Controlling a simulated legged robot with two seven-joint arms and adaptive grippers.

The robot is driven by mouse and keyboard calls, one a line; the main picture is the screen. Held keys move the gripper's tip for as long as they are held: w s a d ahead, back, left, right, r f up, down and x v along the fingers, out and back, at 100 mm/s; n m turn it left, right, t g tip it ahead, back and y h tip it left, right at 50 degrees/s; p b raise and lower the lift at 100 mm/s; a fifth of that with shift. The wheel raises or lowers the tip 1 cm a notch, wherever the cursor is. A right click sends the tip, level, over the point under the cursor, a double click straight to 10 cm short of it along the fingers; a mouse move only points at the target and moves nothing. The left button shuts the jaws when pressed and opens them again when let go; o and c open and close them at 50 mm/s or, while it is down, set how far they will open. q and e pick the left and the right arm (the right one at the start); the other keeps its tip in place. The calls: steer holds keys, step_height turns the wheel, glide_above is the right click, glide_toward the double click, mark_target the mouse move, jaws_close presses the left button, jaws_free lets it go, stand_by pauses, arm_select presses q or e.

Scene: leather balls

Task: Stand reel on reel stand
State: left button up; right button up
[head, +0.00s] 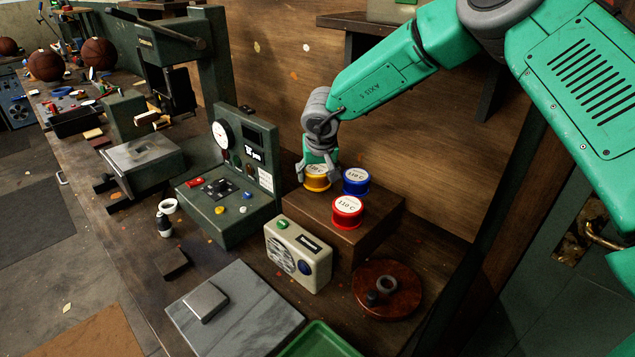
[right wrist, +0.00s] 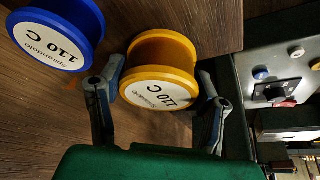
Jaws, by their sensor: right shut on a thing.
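Three reels with white round labels are on a brown wooden block: a yellow reel (head: 317,181), a blue reel (head: 356,181) and a red reel (head: 347,211). My right gripper (head: 319,166) comes down from above and is shut on the yellow reel, which still appears to be at the block. In the right wrist view the yellow reel (right wrist: 160,70) is between the two fingers (right wrist: 160,85), with the blue reel (right wrist: 58,32) beside it on the left. A round reddish-brown stand (head: 402,302), likely the reel stand, is at the front right, with dark round parts on top. My left gripper is not in view.
The wooden block (head: 302,214) stands on the bench. A cream radio-like box (head: 297,253) is in front of it. A green control panel (head: 230,190) is on the left. A grey slab (head: 235,320) and a green tray (head: 318,342) are at the front.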

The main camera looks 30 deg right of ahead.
steer(key=shift+s+d+f, duration=0.1)
steer(key=shift+d+f, duration=0.1)
steer(key=shift+f, duration=1.05)
steer(key=o, duration=0.9)
steer(key=shift+a, duration=0.1)
steer(key=shift+a+r, duration=0.1)
steer(key=shift+r, duration=0.2)
steer(key=v, duration=1.1)
steer(key=shift+s+r, duration=0.2)
steer(key=shift+s, duration=0.05)
